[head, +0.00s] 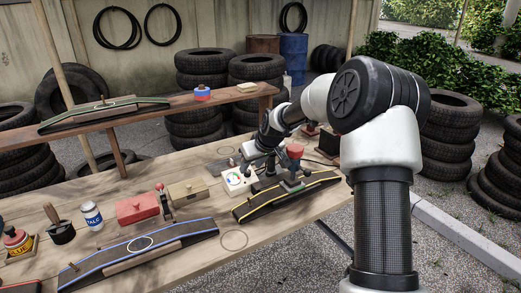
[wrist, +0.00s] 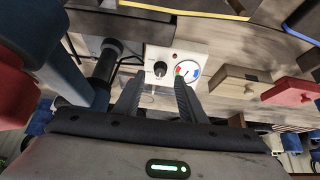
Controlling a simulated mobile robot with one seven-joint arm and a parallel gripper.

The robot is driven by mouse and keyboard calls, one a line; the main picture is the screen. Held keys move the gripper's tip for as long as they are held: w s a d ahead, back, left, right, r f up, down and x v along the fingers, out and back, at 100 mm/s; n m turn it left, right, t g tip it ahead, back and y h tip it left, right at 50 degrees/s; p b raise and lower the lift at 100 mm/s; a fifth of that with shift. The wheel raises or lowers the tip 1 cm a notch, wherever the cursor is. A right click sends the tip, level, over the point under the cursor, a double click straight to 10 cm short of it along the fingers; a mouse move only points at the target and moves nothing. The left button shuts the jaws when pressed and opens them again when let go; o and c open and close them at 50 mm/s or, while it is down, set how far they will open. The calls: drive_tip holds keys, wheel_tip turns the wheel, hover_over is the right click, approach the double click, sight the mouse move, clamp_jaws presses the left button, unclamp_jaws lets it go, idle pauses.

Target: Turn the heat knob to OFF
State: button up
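A white control box (head: 236,186) with a round dial stands on the wooden bench in the head view, partly covered by my arm's end. The wrist view shows the box (wrist: 150,54) with a black heat knob (wrist: 160,69) on the left of its face and a white dial (wrist: 187,71) with coloured sectors on the right. My gripper (wrist: 157,86) is open. In the wrist view its fingers lie either side of the knob's lower side. I cannot tell whether they touch it. The knob's labels are too small to read.
A yellow-edged ramp (head: 250,207) with a red-topped tool (head: 294,152) stands close right of the box. A wooden block (head: 188,191) and red block (head: 137,208) lie to the left. A blue-edged ramp (head: 100,268) is in front. Tyre stacks stand behind the bench.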

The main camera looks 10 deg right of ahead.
drive_tip(key=p+v, duration=0.2)
drive_tip(key=v, duration=1.2)
drive_tip(key=shift+s, duration=0.1)
